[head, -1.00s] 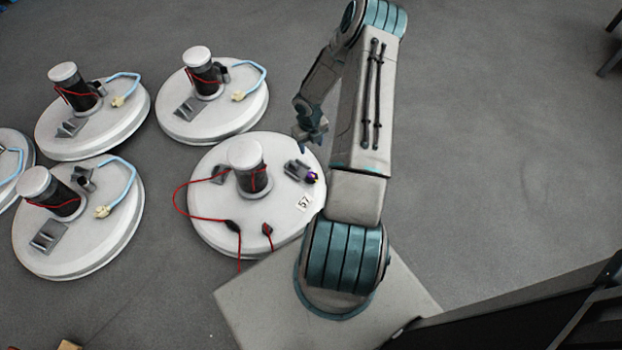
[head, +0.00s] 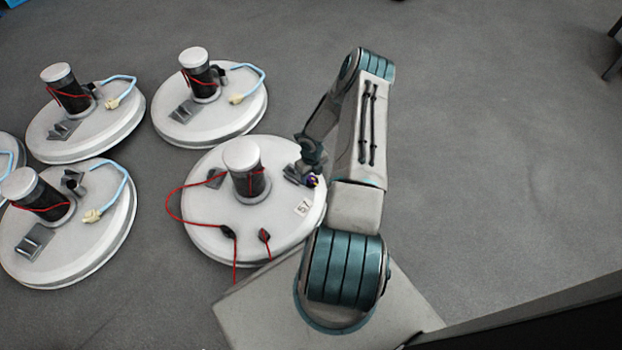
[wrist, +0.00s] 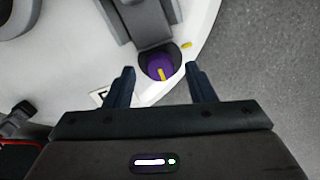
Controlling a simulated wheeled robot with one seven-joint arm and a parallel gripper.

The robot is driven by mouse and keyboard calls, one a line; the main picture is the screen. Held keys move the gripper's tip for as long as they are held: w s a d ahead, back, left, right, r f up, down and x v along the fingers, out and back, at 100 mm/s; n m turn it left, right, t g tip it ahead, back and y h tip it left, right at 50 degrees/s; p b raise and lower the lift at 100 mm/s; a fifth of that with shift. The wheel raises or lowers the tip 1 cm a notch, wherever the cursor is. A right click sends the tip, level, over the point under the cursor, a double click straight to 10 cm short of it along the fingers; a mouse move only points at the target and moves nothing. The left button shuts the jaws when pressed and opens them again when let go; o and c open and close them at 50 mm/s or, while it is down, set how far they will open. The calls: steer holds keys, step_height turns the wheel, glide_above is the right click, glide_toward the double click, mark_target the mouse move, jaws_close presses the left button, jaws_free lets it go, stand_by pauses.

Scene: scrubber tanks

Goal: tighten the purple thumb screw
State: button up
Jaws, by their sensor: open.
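The purple thumb screw (wrist: 156,68) has a yellow stripe across its head and sits at the end of a grey bracket (wrist: 143,22) near the rim of the white tank lid (wrist: 60,72). In the head view the screw (head: 313,181) is small, at the right side of the lid marked 57. My gripper (wrist: 161,82) is open in the wrist view, with the screw between and just beyond its two dark fingertips. No contact with the screw shows. In the head view my gripper (head: 311,166) is over the bracket and partly covers it; its fingers are too small to make out.
A yellow mark (wrist: 186,45) is on the lid beside the screw. A dark-bodied post (head: 245,172) with a white cap and red cords stands mid-lid. Several similar lids with blue hoses, such as one at back (head: 180,125), stand left.

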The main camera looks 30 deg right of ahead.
steer(key=shift+f, duration=0.45)
steer(key=c, duration=1)
